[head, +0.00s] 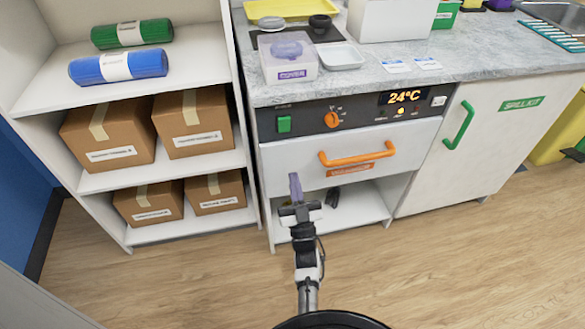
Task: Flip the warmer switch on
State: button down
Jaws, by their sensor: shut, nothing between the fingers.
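The warmer is a white drawer unit under the counter with a dark control panel (365,112). The drawer (290,163) is closed and has an orange handle (357,155). My gripper (295,184) has purplish fingers, shut and empty. It is in front of the drawer's left part in the picture, below the green switch and apart from it.
A clear box with a purple label (290,75) stands at the counter's front edge above the switch. A shelf rack (100,183) with cardboard boxes is close on the left. A white cabinet (455,160) with a green handle is on the right. The wooden floor (440,270) is clear.

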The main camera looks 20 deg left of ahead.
jog(key=shift+v, duration=1.05)
jog(key=shift+w+f, duration=0.1)
